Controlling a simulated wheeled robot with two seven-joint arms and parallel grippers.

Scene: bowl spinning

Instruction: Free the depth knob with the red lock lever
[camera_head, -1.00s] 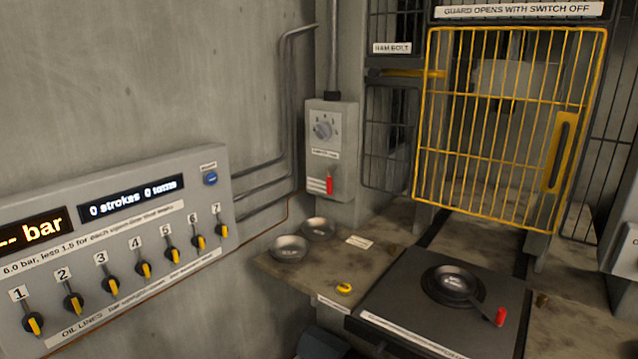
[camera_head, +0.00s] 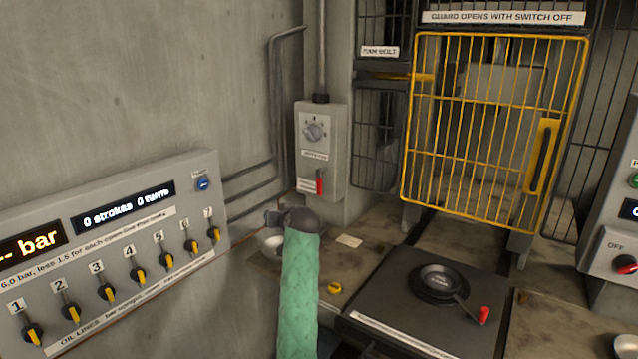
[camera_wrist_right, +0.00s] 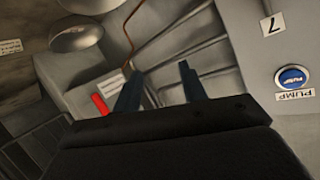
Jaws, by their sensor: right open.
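A grey box (camera_head: 321,165) on the wall post carries a round grey knob with a dial (camera_head: 313,132). Below the knob is a small red lever (camera_head: 320,182), pointing up beside a white label. My right gripper (camera_head: 275,217), on a green-sleeved arm, is in front of and below the box, to the left of the lever and apart from it. In the right wrist view its two fingers (camera_wrist_right: 158,85) are open and empty. The red lever (camera_wrist_right: 99,104) shows there just left of the fingers. My left gripper is not in view.
Left is a panel with a row of yellow-pointer valves (camera_head: 108,290) and a blue pump button (camera_head: 203,184). A metal bowl (camera_head: 268,243) is partly hidden behind my right gripper. A yellow mesh guard (camera_head: 490,130) and a black plate (camera_head: 400,300) stand right.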

